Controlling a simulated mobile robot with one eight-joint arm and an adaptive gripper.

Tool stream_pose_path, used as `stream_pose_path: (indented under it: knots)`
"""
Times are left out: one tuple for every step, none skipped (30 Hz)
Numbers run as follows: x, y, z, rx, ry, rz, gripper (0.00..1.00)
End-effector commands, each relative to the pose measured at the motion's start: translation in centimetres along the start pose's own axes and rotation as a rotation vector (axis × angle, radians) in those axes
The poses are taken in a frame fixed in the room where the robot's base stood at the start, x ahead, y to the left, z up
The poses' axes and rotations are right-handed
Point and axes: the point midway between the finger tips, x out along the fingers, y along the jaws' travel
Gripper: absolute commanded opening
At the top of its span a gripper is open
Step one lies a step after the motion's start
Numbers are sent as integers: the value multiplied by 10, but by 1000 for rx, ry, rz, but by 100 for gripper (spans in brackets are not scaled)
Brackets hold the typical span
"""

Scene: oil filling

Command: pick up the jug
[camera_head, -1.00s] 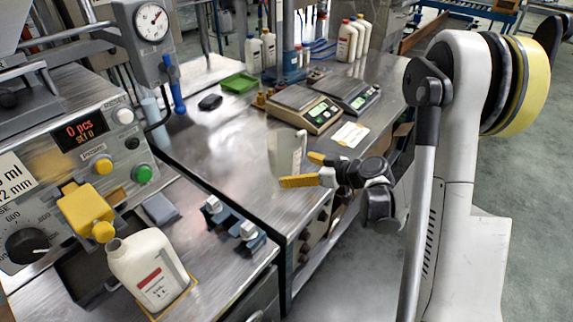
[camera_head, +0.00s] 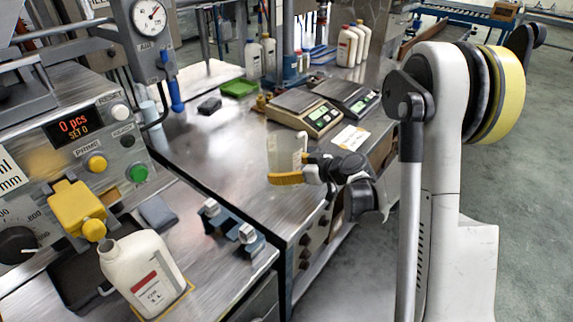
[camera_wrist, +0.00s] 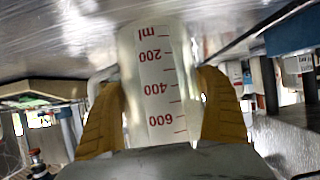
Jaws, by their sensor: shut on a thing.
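The jug (camera_head: 281,152) is a clear measuring jug near the front edge of the steel table. In the wrist view the jug (camera_wrist: 160,85) shows a white strip with red marks reading 200, 400 and 600, ml end up. My gripper (camera_head: 288,169) has yellow fingers, one on each side of the jug's body, and is shut on it. In the wrist view the gripper (camera_wrist: 160,95) flanks the jug left and right. I cannot tell whether the jug's base touches the table.
Two scales (camera_head: 305,113) stand behind the jug, with a white card (camera_head: 350,137) near them. A white canister (camera_head: 143,272) stands at the filling machine on the left. Several bottles and a green tray (camera_head: 239,87) are farther back. The tabletop left of the jug is clear.

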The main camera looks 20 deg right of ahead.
Motion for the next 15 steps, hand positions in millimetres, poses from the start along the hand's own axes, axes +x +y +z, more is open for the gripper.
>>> stream_pose_path:
  knots:
    - [0, 0, 0, 0, 0, 0, 53]
    - [0, 0, 0, 0, 0, 0, 53]
    - [0, 0, 0, 0, 0, 0, 53]
    - [0, 0, 0, 0, 0, 0, 53]
    - [0, 0, 0, 0, 0, 0, 53]
    - [-1, 0, -1, 0, 0, 0, 53]
    - [-1, 0, -2, 0, 0, 0, 53]
    - [-2, 0, -4, 0, 0, 0, 53]
    - [-3, 0, -6, 0, 0, 0, 53]
    - [-4, 0, -9, 0, 0, 0, 53]
    - [-6, 0, -12, 0, 0, 0, 53]
    - [-8, 0, -16, 0, 0, 0, 53]
    - [-10, 0, -20, 0, 0, 0, 53]
    - [-12, 0, -25, 0, 0, 0, 53]
    - [-16, 0, -32, 0, 0, 0, 53]
